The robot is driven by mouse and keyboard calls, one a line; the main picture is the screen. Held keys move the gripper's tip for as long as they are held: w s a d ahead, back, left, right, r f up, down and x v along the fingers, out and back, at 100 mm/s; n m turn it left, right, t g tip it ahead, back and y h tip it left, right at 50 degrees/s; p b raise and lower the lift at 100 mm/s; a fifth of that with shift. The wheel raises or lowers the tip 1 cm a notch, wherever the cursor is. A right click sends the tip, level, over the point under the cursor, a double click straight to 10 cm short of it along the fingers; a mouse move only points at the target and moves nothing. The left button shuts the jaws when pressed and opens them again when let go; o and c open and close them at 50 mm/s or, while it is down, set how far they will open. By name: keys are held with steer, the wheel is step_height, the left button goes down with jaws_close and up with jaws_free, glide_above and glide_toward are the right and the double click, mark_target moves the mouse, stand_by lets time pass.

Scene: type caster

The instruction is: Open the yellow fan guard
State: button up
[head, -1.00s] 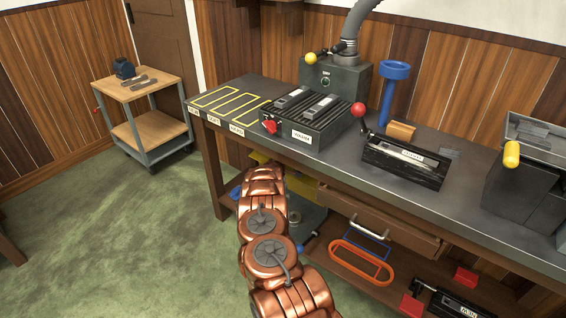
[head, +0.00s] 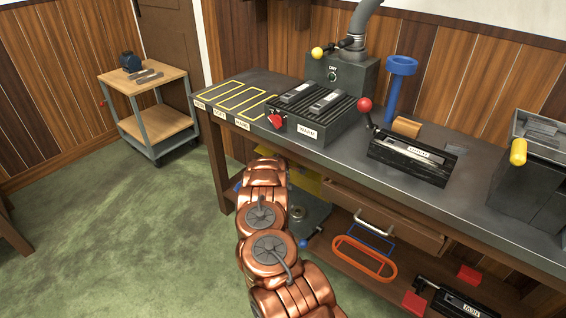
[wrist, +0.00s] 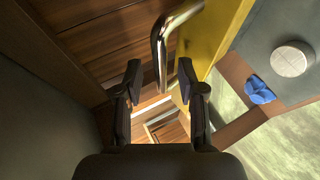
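The yellow fan guard (wrist: 212,38) fills the upper middle of the wrist view, close to my gripper. A curved metal handle (wrist: 160,50) stands beside the guard's left face. My gripper (wrist: 158,82) is open, and the handle's lower end shows between its two fingertips with gaps on both sides. I cannot tell how deep the handle sits between the fingers. In the head view, part of the yellow guard (head: 307,184) shows under the bench, behind my copper arm, which hides my gripper there.
The bench top (head: 335,165) overhangs the guard. A drawer (head: 385,232) and lower shelf with an orange frame (head: 364,259) lie to the right. A grey round knob (wrist: 292,58) and a blue part (wrist: 259,90) show right of the guard. Open green floor lies left.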

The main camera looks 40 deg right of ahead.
steer(key=v, duration=1)
stand_by(0.4)
steer(key=shift+w+a, duration=0.1)
stand_by(0.4)
